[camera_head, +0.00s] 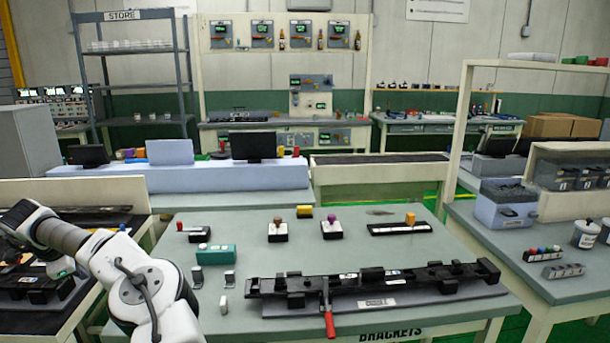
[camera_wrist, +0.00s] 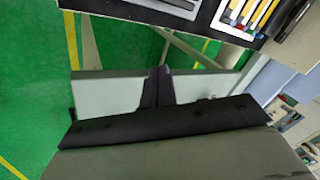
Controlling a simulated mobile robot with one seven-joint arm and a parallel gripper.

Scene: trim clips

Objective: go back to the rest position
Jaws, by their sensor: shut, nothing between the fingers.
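My gripper (camera_wrist: 158,73) shows in the wrist view with its two dark fingers together and nothing between them. It hangs over the floor, with a pale panel behind it. In the head view my white arm is bent at the lower left, over the left side of the workbench (camera_head: 235,298).
A side table (camera_head: 40,318) with dark parts is at left, beneath my arm. A right bench (camera_head: 560,285) holds bins and cups. Green floor (camera_wrist: 35,60) is open in the wrist view.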

